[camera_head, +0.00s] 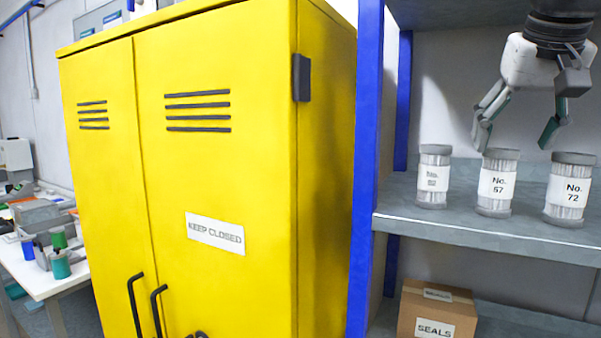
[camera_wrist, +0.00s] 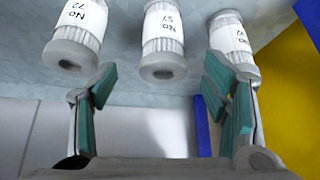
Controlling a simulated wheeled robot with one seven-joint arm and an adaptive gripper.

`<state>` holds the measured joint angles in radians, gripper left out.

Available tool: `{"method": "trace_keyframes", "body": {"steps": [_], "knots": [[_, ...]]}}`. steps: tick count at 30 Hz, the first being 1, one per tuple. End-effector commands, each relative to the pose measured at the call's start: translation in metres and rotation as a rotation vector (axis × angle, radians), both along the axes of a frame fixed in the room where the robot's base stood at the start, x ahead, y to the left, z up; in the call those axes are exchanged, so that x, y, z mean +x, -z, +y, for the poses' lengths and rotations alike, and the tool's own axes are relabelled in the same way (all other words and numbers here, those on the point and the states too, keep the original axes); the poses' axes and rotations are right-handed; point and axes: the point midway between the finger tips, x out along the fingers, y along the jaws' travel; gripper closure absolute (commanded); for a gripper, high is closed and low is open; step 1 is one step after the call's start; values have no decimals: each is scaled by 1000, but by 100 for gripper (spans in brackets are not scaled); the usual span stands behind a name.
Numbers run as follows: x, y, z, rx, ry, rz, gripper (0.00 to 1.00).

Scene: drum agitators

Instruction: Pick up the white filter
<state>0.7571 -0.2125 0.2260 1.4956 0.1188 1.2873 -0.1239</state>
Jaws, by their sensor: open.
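Three white ribbed filters with grey end caps stand upright in a row on the grey shelf (camera_head: 470,228). The left one (camera_head: 433,180) has a label too blurred to read surely, the middle one (camera_head: 497,185) reads No. 57, and the right one (camera_head: 568,192) reads No. 72. My gripper (camera_head: 515,138) is open and empty, pointing down above the row. In the wrist view, the No. 57 filter (camera_wrist: 162,40) lies between the spread fingers (camera_wrist: 160,92), with the No. 72 filter (camera_wrist: 78,30) to the left and the third (camera_wrist: 230,38) to the right, partly behind a finger.
A blue shelf post (camera_head: 365,150) and a tall yellow cabinet (camera_head: 225,150) stand left of the filters. A cardboard box (camera_head: 420,318) marked SEALS is on the shelf below. A white table (camera_head: 45,275) with small containers is at far left.

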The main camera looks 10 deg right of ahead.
Motion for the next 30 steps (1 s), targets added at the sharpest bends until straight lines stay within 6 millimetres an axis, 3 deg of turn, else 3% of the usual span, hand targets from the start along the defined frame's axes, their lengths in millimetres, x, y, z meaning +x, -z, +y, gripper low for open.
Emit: {"method": "trace_keyframes", "body": {"steps": [3, 11, 19, 30], "knots": [[9, 15, -4, 0, 0, 1, 32], [16, 31, -6, 0, 0, 1, 32], [30, 65, -9, 1, 0, 2, 32], [35, 73, -11, -1, -1, -1, 34]]}}
